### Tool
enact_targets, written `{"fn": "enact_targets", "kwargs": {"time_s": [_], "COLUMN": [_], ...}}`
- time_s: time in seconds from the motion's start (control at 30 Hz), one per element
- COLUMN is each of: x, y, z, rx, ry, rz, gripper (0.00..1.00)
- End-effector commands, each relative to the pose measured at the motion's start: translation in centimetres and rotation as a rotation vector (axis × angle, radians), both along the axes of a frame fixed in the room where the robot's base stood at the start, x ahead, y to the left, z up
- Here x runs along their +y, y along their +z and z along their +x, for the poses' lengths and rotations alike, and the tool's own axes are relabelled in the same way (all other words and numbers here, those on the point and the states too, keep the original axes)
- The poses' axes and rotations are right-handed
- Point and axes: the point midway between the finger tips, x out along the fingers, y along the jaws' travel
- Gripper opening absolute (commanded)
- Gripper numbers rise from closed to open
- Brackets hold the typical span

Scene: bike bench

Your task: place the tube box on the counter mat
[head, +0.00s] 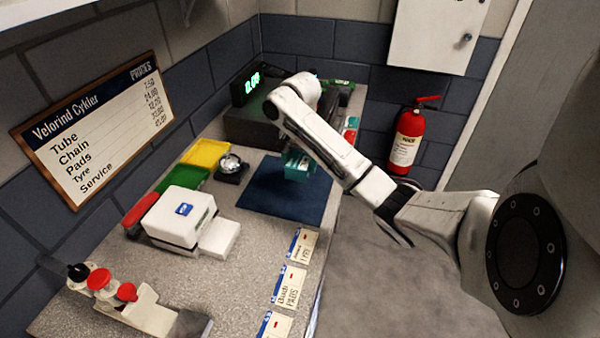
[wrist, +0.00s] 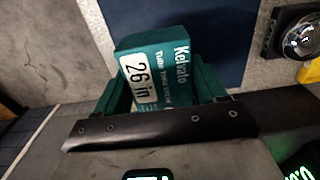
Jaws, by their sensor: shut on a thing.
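The tube box (wrist: 160,68) is teal with a white "26 in" label in the wrist view. My gripper (wrist: 162,85) is shut on it, with a finger on each side. In the head view the teal box (head: 298,165) shows only in part under my arm, at the far part of the counter mat (head: 285,200). The counter mat is flat, dark blue and bare elsewhere; it also shows beside the box in the wrist view (wrist: 225,35). I cannot tell whether the box touches the mat.
A service bell (head: 231,167), a yellow tray (head: 205,153) and a green tray (head: 183,180) are left of the mat. A white machine (head: 180,218) stands nearer. Price cards (head: 291,285) line the front edge. A dark box with a green-lit clock (head: 245,86) is behind.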

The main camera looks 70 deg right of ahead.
Motion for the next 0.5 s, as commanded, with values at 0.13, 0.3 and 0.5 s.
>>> {"fn": "enact_targets", "kwargs": {"time_s": [0.13,0.3,0.5], "x": [-1.0,-1.8,-3.4], "y": [-1.3,-2.7,-4.9], "z": [0.6,0.8,1.2], "rx": [0.0,0.002,0.004], "ry": [0.001,0.002,0.001], "rz": [0.002,0.006,0.002], "gripper": [0.34,0.34,0.34]}}
